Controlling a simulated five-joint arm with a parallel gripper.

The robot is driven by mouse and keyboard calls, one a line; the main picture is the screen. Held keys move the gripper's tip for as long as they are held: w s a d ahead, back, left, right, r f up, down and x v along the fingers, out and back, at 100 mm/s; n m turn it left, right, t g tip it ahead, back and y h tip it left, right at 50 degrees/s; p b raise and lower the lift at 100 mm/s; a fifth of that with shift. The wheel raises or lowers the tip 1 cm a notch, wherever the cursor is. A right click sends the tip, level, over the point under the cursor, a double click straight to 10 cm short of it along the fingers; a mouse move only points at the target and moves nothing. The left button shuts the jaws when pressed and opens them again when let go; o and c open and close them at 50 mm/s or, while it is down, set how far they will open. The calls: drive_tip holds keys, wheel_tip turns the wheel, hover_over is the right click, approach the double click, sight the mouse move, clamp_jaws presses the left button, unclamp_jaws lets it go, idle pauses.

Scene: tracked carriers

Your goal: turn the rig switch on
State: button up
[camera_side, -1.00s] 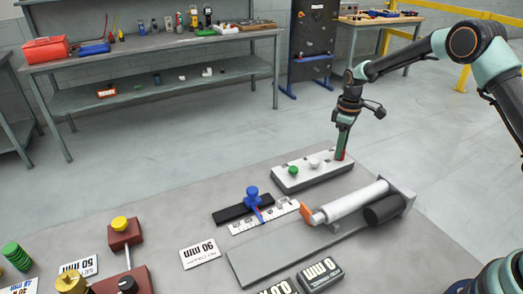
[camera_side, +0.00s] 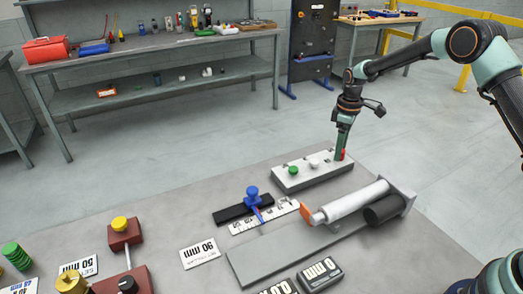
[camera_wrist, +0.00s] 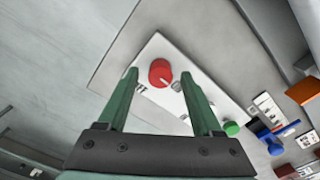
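A white control box (camera_side: 312,177) stands on the table with a green knob (camera_side: 293,170), a pale knob (camera_side: 314,162) and a red knob (camera_side: 341,155). I cannot tell from labels which is the rig switch. My gripper (camera_side: 342,151) points down at the red knob, at the box's far right end. In the wrist view, the red knob (camera_wrist: 161,72) has a white pointer mark and lies between the fingertips of my gripper (camera_wrist: 160,76). The fingers are apart, with a gap showing on each side of the knob. The green knob (camera_wrist: 232,129) lies beyond the right finger.
In front of the box stand a grey cylinder rig (camera_side: 355,203) with an orange tip (camera_side: 306,213) and a scale with a blue slider (camera_side: 253,192). A 90 mm card (camera_side: 200,253) lies to the left. Red block fixtures (camera_side: 125,234) stand at lower left.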

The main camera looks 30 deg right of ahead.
wheel_tip(320, 180, up, 12)
idle(0.6)
drive_tip(key=shift+r, duration=0.1)
drive_tip(key=s+a+r+m+t, duration=0.3)
drive_tip(key=s+a+r, duration=0.1)
drive_tip(key=s+r, duration=0.5)
drive_tip(key=s+a+m+t, duration=0.2)
drive_tip(key=s+a+m, duration=0.1)
drive_tip(key=s, duration=1)
drive_tip(key=shift+s+a+f+m+t, duration=0.25)
drive_tip(key=shift+s+f+m+t, duration=0.05)
drive_tip(key=shift+m, duration=0.2)
